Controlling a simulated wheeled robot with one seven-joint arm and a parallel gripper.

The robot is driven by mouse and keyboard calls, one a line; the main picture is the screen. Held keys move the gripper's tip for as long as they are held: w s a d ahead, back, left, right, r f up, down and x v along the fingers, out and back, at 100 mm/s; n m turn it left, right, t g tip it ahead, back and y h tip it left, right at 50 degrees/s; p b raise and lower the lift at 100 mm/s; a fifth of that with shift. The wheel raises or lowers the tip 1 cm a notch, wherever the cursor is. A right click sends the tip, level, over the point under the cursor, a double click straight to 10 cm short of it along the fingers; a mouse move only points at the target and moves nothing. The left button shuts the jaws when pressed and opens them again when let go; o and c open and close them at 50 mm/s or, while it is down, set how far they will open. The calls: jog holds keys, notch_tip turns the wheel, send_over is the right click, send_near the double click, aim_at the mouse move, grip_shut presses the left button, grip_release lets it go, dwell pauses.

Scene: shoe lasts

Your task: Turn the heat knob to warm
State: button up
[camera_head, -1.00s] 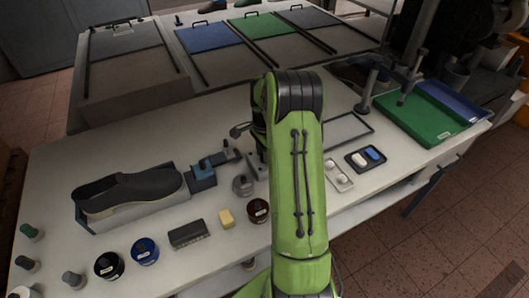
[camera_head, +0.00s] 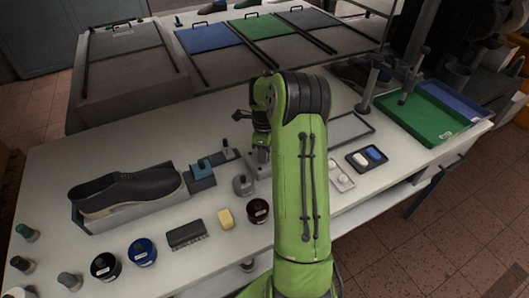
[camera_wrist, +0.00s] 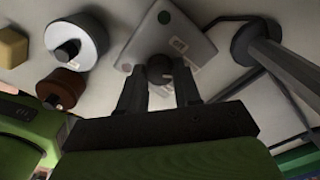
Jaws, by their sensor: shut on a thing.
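The heat knob (camera_wrist: 159,68) is a dark round knob on a pale grey box (camera_wrist: 155,32) in the wrist view. Small pale labels lie beside the knob on the box, too small to read; its setting cannot be told. My gripper (camera_wrist: 160,82) has one dark finger on each side of the knob and is shut on it. In the head view my green arm hides most of the box and the fingertips.
A grey weight-like piece (camera_head: 243,185) and a dark brown jar (camera_head: 257,211) stand left of my arm. A black shoe (camera_head: 125,190) lies in a grey holder. A black tray (camera_head: 352,161) and green tray (camera_head: 430,137) are at right.

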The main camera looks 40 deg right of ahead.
jog(key=shift+m, duration=0.5)
jog(key=o, duration=1.1)
jog(key=shift+c, duration=0.2)
jog(key=shift+r, duration=0.1)
notch_tip(320, 180, up, 16)
jog(key=p, duration=0.3)
jog(key=shift+f, duration=0.2)
